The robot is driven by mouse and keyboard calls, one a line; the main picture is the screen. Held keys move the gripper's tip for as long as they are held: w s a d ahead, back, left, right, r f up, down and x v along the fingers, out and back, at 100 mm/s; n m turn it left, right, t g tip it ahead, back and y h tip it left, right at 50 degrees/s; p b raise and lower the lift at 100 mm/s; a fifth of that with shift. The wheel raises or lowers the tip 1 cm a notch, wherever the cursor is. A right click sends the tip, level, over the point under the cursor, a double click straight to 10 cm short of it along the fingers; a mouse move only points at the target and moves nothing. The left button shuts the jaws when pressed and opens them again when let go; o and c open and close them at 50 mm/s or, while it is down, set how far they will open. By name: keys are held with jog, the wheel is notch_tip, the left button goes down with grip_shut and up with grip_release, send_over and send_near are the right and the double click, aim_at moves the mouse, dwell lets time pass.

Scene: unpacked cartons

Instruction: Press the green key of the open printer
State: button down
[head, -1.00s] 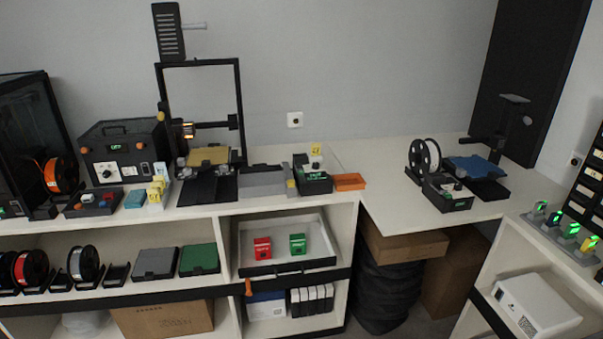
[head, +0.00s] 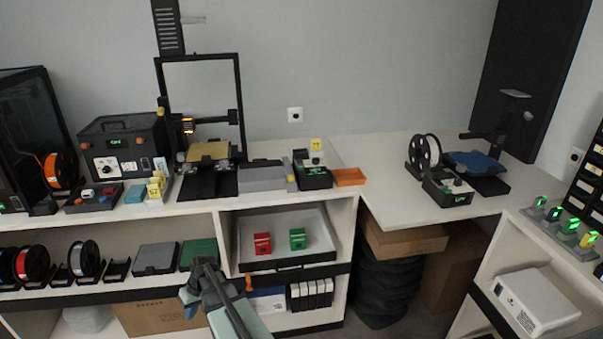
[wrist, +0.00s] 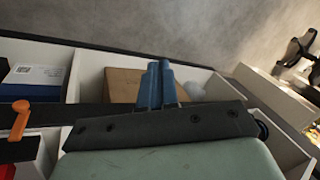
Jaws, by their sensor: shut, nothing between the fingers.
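An open-frame printer (head: 240,110) with a gold bed (head: 208,152) stands on the left worktop. A black control box (head: 316,180) with a green display stands to its right. A second open printer with a blue bed (head: 475,165) stands on the right worktop, with a black control box (head: 446,195) in front. The keys are too small to tell which is green. My gripper (head: 190,311) is low in front of the shelves, below the worktop and apart from both printers. In the wrist view its blue fingers (wrist: 157,82) are together, empty, before a carton (wrist: 122,85).
An enclosed black printer (head: 30,130) and a black box (head: 125,150) stand at the left. An orange tray (head: 349,177) lies near the control box. A drawer (head: 290,262) with a red and a green block sits below. The right worktop's front is clear.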

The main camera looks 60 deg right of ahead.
jog(key=w+d+r+t, duration=0.2)
jog(key=w+d+r, duration=0.2)
jog(key=d+r, duration=0.4)
jog(key=w+d+r+t, duration=0.25)
jog(key=d+r, duration=0.25)
jog(key=r, duration=0.4)
notch_tip(320, 180, up, 28)
jog(key=m+t+h, duration=0.2)
jog(key=m+h, duration=0.3)
jog(key=m, duration=0.3)
send_over(304, 167)
jog(key=shift+a+r, duration=0.1)
jog(key=shift+r, duration=0.1)
jog(key=shift+f, duration=4.4)
jog(key=shift+f, duration=0.1)
jog(key=shift+f, duration=0.35)
